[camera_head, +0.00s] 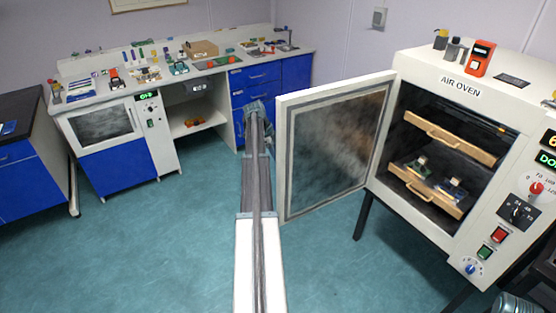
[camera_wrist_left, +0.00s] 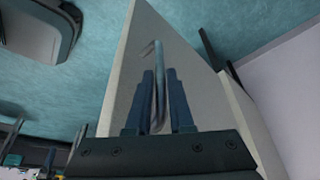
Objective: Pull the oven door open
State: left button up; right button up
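The white air oven (camera_head: 450,75) stands at the right in the head view. Its door (camera_head: 282,165) is swung wide open to the left, with its dark inner window facing me. The open cavity shows wooden-fronted trays (camera_head: 450,138). My left arm reaches up past the door's free edge. In the left wrist view, the fingers of my left gripper (camera_wrist_left: 159,74) sit on both sides of the upright door handle (camera_wrist_left: 159,60) and appear shut on it. The door's outer face (camera_wrist_left: 140,45) lies behind the handle. The handle is hidden in the head view. My right gripper is not in view.
A white-topped bench (camera_head: 215,68) with blue cabinets runs along the back wall, covered with small items. A dark-topped table (camera_head: 20,125) is at the left. Small devices stand on the oven, including a red one (camera_head: 480,58). The teal floor (camera_head: 165,250) at the lower left is clear.

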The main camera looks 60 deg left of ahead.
pick_arm(q)
jog(key=o, duration=0.3)
jog(key=shift+r, duration=0.1)
jog(key=p+v, duration=1.2)
jog(key=v, duration=0.1)
jog(key=shift+r+p, duration=0.3)
jog(key=shift+p, duration=0.1)
jog(key=shift+s+a, duration=0.1)
